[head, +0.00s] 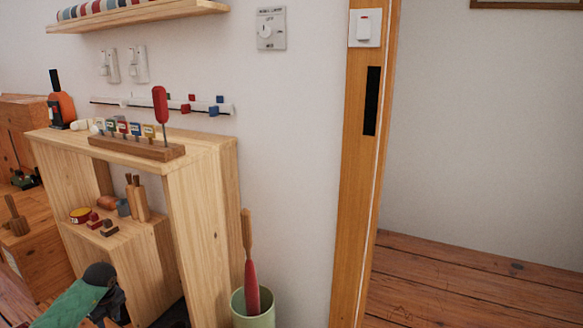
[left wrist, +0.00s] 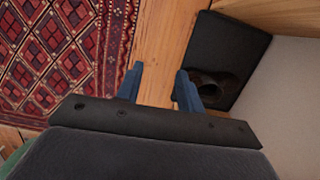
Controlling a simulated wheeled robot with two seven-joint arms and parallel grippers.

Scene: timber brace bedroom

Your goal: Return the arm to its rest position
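My left arm with its green link (head: 68,304) comes in at the lower left of the head view. Its dark wrist is in front of the wooden shelf unit. In the left wrist view the left gripper (left wrist: 158,84) has two blue fingers spread apart, with nothing between them but wooden floor further below. My right arm and right gripper are in neither view.
The wooden shelf unit (head: 202,205) stands close to the left arm, with a screwdriver rack (head: 136,148) on top. A green bin (head: 240,312) stands at its right. Below the gripper are a patterned red rug (left wrist: 62,50) and a dark mat (left wrist: 228,42).

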